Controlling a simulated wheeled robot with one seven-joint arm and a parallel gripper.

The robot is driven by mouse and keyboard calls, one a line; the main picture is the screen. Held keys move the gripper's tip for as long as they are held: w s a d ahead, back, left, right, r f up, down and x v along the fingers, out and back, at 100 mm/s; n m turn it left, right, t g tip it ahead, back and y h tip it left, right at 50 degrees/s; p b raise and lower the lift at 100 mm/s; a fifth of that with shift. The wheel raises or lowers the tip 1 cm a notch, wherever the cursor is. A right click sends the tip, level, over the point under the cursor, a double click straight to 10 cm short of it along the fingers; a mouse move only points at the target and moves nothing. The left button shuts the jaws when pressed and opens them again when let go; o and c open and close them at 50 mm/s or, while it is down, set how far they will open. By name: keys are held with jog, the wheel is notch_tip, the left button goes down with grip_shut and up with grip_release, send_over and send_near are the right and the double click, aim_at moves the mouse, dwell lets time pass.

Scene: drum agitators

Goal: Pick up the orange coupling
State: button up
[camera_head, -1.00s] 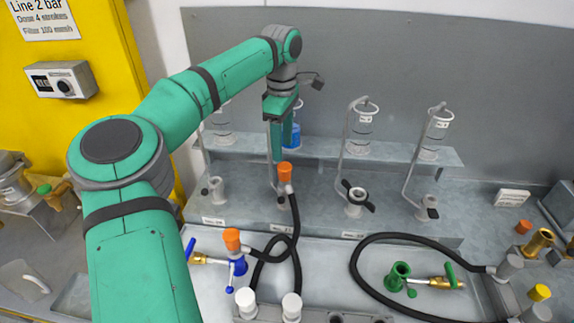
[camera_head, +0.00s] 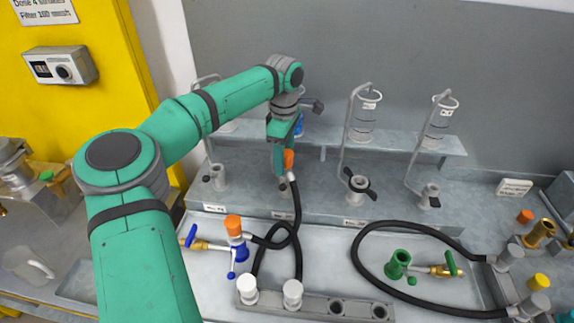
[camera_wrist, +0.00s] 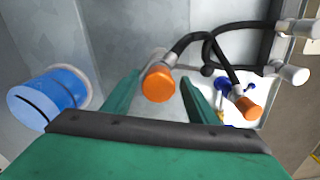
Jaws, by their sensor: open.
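An orange coupling (camera_head: 289,160) sits on the upper end of a black hose in front of the shelf, partly hidden by my gripper (camera_head: 280,165) in the head view. In the wrist view the orange coupling (camera_wrist: 158,84) appears as a round orange end between the two green fingers of my gripper (camera_wrist: 161,82). The fingers are open, with visible gaps on both sides of it. A second orange piece (camera_head: 233,224) stands on a blue valve fitting at lower left, and it also shows in the wrist view (camera_wrist: 249,108).
A blue capped piece (camera_wrist: 45,98) is left of the fingers in the wrist view. Glass cylinders (camera_head: 363,120) on bent stands line the shelf (camera_head: 400,147). White caps (camera_head: 292,293), a green fitting (camera_head: 398,264) and a looped black hose (camera_head: 357,254) occupy the front bench.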

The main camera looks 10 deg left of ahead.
jog(key=shift+d+f, duration=0.25)
jog(key=shift+f, duration=0.35)
jog(key=shift+c, duration=0.6)
grip_shut()
jog(key=shift+w, duration=0.1)
jog(key=shift+r, duration=0.15)
jog(key=shift+w+r, duration=0.1)
jog(key=shift+r, duration=0.45)
notch_tip(320, 180, up, 2)
jog(key=shift+d+r, duration=0.1)
jog(key=s+d+r, duration=0.1)
jog(key=s+r, duration=0.8)
jog(key=s, duration=0.5)
jog(key=shift+d+r, duration=0.25)
jog(key=shift+d, duration=0.05)
